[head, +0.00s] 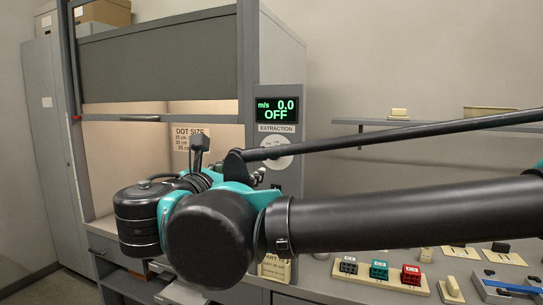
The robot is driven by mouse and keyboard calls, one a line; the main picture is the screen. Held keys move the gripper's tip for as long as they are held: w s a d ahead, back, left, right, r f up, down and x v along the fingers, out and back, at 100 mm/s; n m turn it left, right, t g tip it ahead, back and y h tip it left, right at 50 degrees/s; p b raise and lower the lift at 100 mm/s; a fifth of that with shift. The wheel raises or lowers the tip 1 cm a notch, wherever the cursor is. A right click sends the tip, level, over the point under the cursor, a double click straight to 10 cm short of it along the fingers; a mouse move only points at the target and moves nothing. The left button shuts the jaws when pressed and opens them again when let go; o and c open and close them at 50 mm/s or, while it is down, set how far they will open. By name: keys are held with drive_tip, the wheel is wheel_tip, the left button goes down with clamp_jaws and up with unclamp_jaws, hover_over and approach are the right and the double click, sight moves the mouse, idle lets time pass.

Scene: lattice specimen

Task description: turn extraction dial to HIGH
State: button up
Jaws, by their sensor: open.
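The extraction dial (277,161) is a pale round plate on the grey post of the fume hood, under the word EXTRACTION. A dark arm link of mine crosses it, so its pointer and most of its markings are hidden. The display (277,110) above it reads 0.0 m/s and OFF in green. My gripper (258,177) shows only as small dark parts behind my arm, just below and left of the dial. It is open, and I see nothing held in it. I cannot tell whether it touches the post or the dial.
The hood's grey sash (160,67) is partly raised over a lit interior with a DOT SIZE sign (190,133). My arm spans the front. At right, a bench holds black, teal and red blocks (411,275) and a blue tray (505,287). A wall shelf (385,124) is above.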

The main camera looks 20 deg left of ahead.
sight(272, 154)
drive_tip(key=w, duration=1.1)
drive_tip(key=w+d, duration=0.1)
drive_tip(key=w, duration=0.5)
drive_tip(key=shift+w+d+r, duration=0.1)
drive_tip(key=c, duration=1.2)
